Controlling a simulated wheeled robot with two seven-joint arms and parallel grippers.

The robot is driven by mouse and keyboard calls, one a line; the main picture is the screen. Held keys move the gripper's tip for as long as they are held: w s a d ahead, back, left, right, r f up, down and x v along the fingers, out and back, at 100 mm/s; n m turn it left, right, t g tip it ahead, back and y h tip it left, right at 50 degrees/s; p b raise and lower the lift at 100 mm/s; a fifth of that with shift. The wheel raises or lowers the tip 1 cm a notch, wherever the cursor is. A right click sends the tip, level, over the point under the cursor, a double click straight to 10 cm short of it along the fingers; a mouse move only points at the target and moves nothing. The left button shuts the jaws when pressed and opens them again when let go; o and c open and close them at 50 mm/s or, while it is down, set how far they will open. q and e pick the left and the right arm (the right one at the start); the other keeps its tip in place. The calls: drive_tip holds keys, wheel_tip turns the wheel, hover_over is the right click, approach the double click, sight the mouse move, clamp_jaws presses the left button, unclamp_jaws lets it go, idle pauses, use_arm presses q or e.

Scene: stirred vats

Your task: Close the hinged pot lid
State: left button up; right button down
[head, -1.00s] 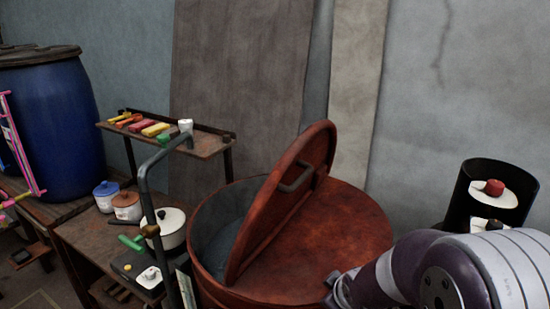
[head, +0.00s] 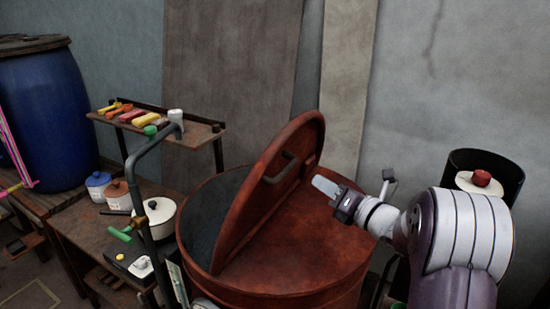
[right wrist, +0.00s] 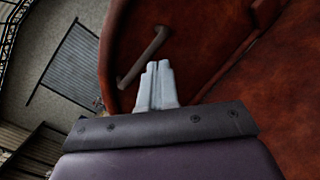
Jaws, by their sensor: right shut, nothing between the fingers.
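The large rust-red pot (head: 300,285) stands in the middle of the head view. Its hinged lid (head: 262,190) is tilted up, standing open over the left part, where the dark inside (head: 205,215) shows. The dark lid handle (head: 282,168) is on the lid's right face; it also shows in the right wrist view (right wrist: 145,57). My right gripper (head: 325,186) is shut and empty, just right of the raised lid and a little below the handle. In the right wrist view its fingers (right wrist: 156,85) lie together beside the handle; I cannot tell whether they touch the lid. My left gripper is not in view.
A grey bent pipe (head: 142,190) rises at the pot's left. A bench with a white pot (head: 158,222) and small jars stands left, with a shelf (head: 205,134) behind. A blue barrel (head: 50,120) is far left. A black cylinder (head: 465,160) stands right.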

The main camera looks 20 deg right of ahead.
drive_tip(key=s+r+n+g+y, duration=0.2)
drive_tip(key=s+n+y, duration=0.4)
drive_tip(key=n, duration=0.5)
drive_tip(key=y+p, duration=0.1)
drive_tip(key=p, duration=0.7)
approach(267, 154)
drive_tip(key=shift+n, duration=0.3)
drive_tip(key=x, duration=0.5)
drive_tip(key=shift+w+a+r, duration=0.15)
drive_tip(key=shift+w+r, duration=0.05)
drive_tip(key=shift+w, duration=0.15)
drive_tip(key=shift+w+a, duration=0.35)
drive_tip(key=shift+w, duration=0.05)
drive_tip(key=shift+f, duration=0.1)
